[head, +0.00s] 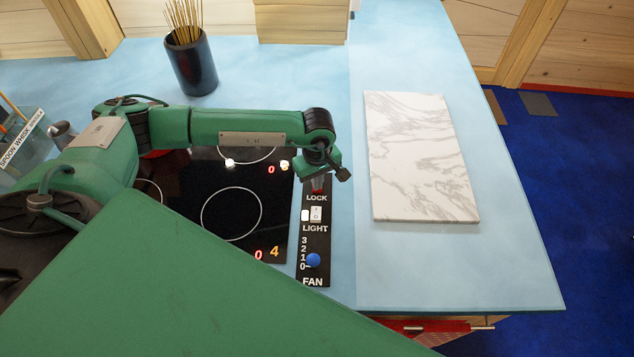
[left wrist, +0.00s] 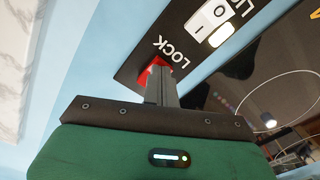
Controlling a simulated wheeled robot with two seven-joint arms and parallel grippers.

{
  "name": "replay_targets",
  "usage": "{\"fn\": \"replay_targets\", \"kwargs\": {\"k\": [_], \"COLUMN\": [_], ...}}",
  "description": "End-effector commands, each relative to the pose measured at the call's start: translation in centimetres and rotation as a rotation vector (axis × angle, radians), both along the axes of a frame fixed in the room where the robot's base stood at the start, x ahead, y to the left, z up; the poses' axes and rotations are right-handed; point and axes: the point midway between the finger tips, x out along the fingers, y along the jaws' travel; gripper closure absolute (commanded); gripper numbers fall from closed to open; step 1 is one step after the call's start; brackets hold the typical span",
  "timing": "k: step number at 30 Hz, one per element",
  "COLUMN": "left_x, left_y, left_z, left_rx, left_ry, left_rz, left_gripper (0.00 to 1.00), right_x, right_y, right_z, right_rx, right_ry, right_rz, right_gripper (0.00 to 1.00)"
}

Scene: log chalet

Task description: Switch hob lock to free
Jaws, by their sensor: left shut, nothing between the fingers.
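The control panel (head: 327,236) is a black strip along the hob's right side. The lock switch (head: 317,188) is a small red part above the word LOCK, partly covered by my left gripper (head: 319,177). In the left wrist view the red lock switch (left wrist: 147,76) shows beside the shut fingers (left wrist: 161,87) of my left gripper. The fingertips are at or very near it; I cannot tell whether they touch. Which way the switch is set is hidden. My right gripper is not in view.
Below the lock are a white light switch (head: 316,214) and a blue fan knob (head: 313,260). The black glass hob (head: 205,230) lies left, with lit digits. A marble board (head: 420,160) lies right. A dark pot of sticks (head: 192,66) stands at the back.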

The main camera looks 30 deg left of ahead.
Motion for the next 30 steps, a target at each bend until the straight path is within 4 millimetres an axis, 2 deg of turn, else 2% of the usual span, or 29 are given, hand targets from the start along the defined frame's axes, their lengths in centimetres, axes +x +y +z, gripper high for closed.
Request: {"fn": "replay_targets", "kwargs": {"k": [8,30], "left_x": [-0.1,-0.1], "left_y": [0.1,0.0], "left_z": [0.5,6.4], "left_rx": [0.001,0.001], "left_ry": [0.002,0.001], "left_rz": [0.001,0.001], "left_gripper": [1.0,1.0], "right_x": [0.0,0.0], "right_y": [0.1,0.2], "right_z": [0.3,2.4], "right_rx": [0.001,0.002], "right_ry": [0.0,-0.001], "right_rz": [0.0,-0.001], "right_gripper": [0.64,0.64]}}
